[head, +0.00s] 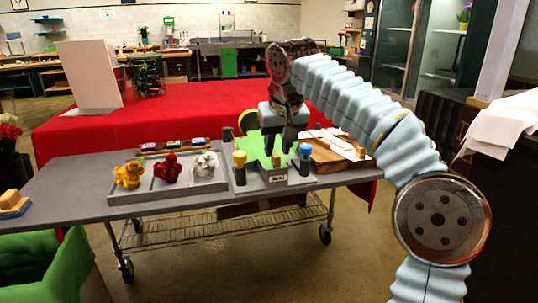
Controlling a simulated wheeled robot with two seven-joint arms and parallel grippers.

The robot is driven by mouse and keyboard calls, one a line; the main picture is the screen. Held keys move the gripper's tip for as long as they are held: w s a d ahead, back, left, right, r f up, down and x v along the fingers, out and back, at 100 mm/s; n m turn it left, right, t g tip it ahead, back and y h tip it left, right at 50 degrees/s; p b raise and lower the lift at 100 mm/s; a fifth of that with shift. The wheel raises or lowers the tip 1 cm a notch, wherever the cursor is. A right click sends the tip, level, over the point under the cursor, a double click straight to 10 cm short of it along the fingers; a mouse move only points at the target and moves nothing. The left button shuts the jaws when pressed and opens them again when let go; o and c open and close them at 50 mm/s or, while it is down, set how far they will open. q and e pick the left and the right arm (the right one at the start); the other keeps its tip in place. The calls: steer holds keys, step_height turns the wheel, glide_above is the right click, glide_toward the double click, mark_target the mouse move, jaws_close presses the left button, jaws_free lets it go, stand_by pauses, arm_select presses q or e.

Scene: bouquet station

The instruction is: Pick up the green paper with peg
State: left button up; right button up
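The green paper (256,147) lies on the grey table, right of its middle, partly covered by my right gripper. Nothing is visibly held; I cannot tell whether the fingertips touch anything. My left gripper is not in view.
A yellow-topped bottle (239,168) and a blue-topped bottle (304,160) flank the paper closely. A red-covered table (190,110) stands behind.

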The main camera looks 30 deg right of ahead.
steer(key=shift+x, duration=1.4)
jaws_close()
